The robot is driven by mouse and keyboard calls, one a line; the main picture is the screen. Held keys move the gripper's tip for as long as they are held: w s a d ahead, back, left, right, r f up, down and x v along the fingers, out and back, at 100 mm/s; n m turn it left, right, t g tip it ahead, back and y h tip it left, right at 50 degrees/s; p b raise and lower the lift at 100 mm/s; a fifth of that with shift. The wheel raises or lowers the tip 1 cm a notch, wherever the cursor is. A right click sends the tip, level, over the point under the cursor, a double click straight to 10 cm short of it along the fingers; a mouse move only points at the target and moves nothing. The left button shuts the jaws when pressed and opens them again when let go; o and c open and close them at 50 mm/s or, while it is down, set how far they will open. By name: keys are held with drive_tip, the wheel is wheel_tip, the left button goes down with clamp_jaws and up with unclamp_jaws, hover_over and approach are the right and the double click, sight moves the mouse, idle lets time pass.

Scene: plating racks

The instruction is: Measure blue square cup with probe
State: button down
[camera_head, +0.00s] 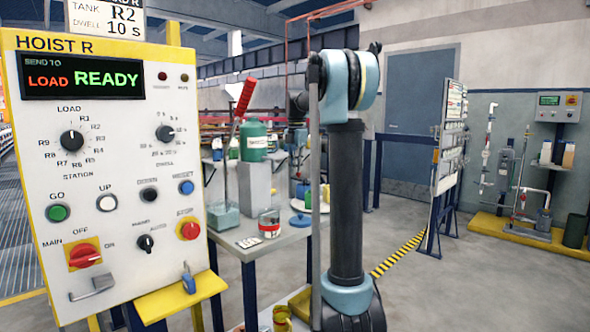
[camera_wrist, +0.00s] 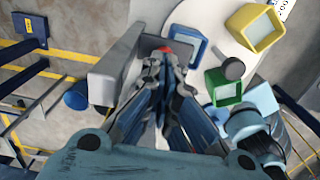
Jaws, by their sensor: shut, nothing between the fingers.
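The blue square cup (camera_wrist: 187,46) is in the wrist view, at the edge of a white round surface (camera_wrist: 205,22). It has a pale inside. My gripper (camera_wrist: 166,60) is shut and empty, with its fingertips just left of the blue cup. I cannot tell whether they touch it. A small red patch shows at the fingertips; I cannot tell what it is. A yellow square cup (camera_wrist: 240,26) and a green square cup (camera_wrist: 213,78) are right of the blue one. A dark round-headed object (camera_wrist: 232,68) lies between those two; I cannot tell whether it is the probe.
A grey block (camera_wrist: 103,86) stands left of my fingers. In the head view, the hoist panel (camera_head: 110,255) fills the left. The bench (camera_head: 245,250) carries a green canister (camera_head: 253,132) and a labelled can (camera_head: 269,224). Open floor lies right, before a board (camera_head: 448,150).

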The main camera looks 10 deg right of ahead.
sight(296, 178)
wheel_tip(296, 178, up, 14)
idle(0.6)
drive_tip(key=shift+f, duration=0.1)
idle(0.9)
